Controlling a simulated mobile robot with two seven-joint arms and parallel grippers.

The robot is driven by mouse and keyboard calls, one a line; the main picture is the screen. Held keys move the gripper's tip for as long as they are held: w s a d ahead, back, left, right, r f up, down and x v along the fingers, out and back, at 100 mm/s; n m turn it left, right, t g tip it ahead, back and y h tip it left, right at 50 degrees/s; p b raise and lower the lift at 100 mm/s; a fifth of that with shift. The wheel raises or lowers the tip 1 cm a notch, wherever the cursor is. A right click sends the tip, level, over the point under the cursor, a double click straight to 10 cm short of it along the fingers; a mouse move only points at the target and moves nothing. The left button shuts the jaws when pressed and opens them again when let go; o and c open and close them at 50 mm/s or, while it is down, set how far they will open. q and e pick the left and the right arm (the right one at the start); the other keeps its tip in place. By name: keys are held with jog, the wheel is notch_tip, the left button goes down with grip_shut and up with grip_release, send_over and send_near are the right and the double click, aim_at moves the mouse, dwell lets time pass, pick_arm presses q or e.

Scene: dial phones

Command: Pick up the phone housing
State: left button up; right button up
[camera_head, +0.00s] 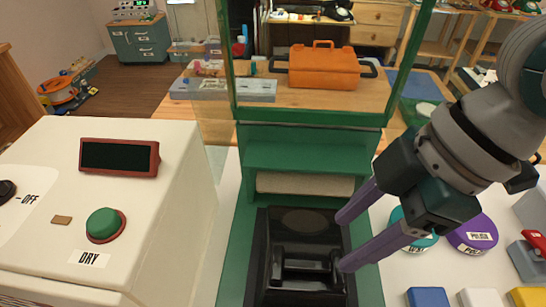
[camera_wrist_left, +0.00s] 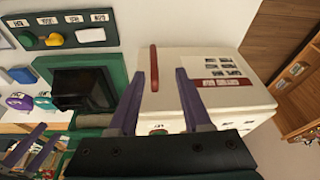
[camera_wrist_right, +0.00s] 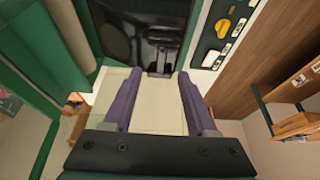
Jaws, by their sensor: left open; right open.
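A black, hollow part that looks like the phone housing (camera_head: 306,222) sits in the green frame (camera_head: 255,150) at the bottom middle of the head view. It also shows at the top of the right wrist view (camera_wrist_right: 162,22). My right gripper (camera_head: 345,239) is open, with its two purple fingertips at the right edge of the black part. Nothing shows between the fingers, and I cannot tell if they touch the part. My left gripper is outside the head view. In the left wrist view it is open and empty (camera_wrist_left: 158,72), in front of a white machine.
The white dryer (camera_head: 190,170) with a green button (camera_head: 105,224) stands left of the frame. Right of it lie a purple disc (camera_head: 474,232) and several coloured blocks. Behind, an orange toolbox (camera_head: 325,70) stands on a wooden table. The frame's green posts rise around the black part.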

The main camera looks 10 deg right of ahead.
aim_at(309, 265)
jog(key=shift+x, duration=1)
jog(key=shift+a+x, duration=0.2)
jog(key=shift+x, duration=1.15)
jog(key=shift+a+x, duration=0.2)
jog(key=shift+x, duration=1.15)
jog(key=shift+s+r, duration=0.1)
jog(key=shift+r, duration=0.05)
grip_shut()
